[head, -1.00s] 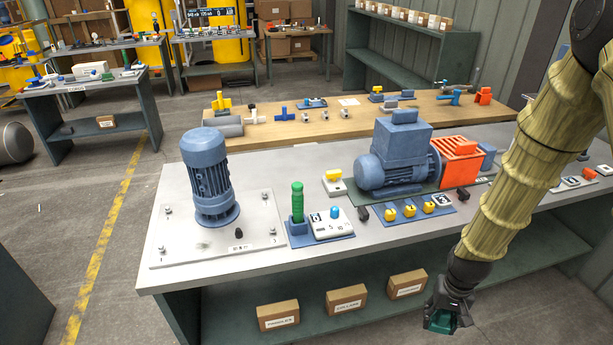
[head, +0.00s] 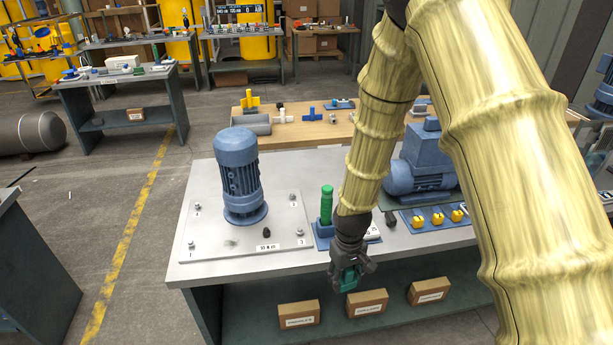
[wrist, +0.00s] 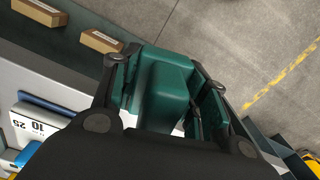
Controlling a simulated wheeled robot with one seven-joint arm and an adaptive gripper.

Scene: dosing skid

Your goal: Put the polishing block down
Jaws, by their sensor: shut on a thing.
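My gripper (head: 347,279) hangs at the front edge of the grey workbench (head: 215,268), near the green-handled tool. It is shut on a dark green block, the polishing block (wrist: 166,94), which shows between the fingers in the wrist view. The block is only partly visible in the head view, and whatever part lies behind the palm is hidden. The block is held in the air, apart from any surface as far as I can see.
On the bench stand a blue motor (head: 239,175) on a white plate, a green-handled tool (head: 326,204) in a blue holder, and a blue tray with yellow knobs (head: 437,219). Cardboard boxes (head: 367,302) sit on the shelf below. The bench's front left corner is clear.

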